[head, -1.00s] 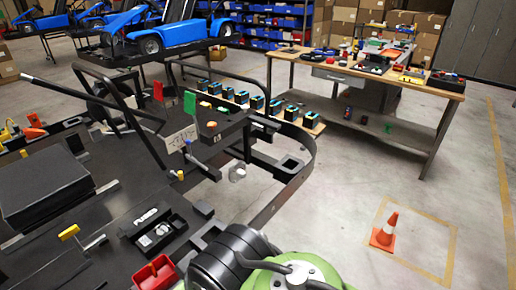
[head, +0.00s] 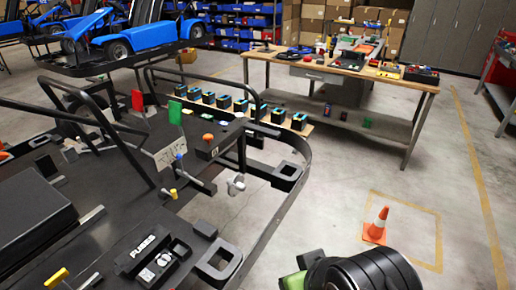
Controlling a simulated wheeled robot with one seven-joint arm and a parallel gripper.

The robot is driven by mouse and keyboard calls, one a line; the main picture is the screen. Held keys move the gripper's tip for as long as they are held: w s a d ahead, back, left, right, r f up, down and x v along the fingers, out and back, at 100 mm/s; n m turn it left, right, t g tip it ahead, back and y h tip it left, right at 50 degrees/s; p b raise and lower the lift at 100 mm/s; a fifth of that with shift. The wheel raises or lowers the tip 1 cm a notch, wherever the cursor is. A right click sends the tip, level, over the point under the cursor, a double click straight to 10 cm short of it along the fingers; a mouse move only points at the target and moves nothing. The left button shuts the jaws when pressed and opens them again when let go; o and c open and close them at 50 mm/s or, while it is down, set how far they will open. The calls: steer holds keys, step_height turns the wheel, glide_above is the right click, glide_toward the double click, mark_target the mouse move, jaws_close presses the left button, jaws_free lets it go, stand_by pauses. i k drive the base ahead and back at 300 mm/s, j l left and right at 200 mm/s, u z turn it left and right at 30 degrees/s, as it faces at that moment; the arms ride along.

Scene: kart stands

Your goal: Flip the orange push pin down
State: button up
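A small orange knob (head: 208,137), which looks like the orange push pin, stands on the black box at the right side of the kart frame (head: 290,170). It is small, and I cannot tell its exact tilt. My gripper is not in view; only a black and green part of my arm shows at the bottom, right of the kart and apart from the knob.
A black curved rail bounds the kart's right side. A fuse box (head: 155,259) and a yellow lever (head: 55,278) are near the front. An orange cone (head: 377,225) stands on otherwise clear floor at right. A workbench (head: 345,72) with tools is behind.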

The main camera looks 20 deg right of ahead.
mark_target(206, 138)
steer(key=i+l+u, duration=0.15)
steer(key=u, duration=0.3)
steer(key=i+l+u, duration=0.15)
steer(key=l+u, duration=0.15)
steer(key=u, duration=0.2)
steer(key=l+u, duration=0.25)
steer(key=u, duration=0.2)
steer(key=i+l+u, duration=0.1)
steer(key=l+u, duration=0.35)
steer(key=j, duration=0.1)
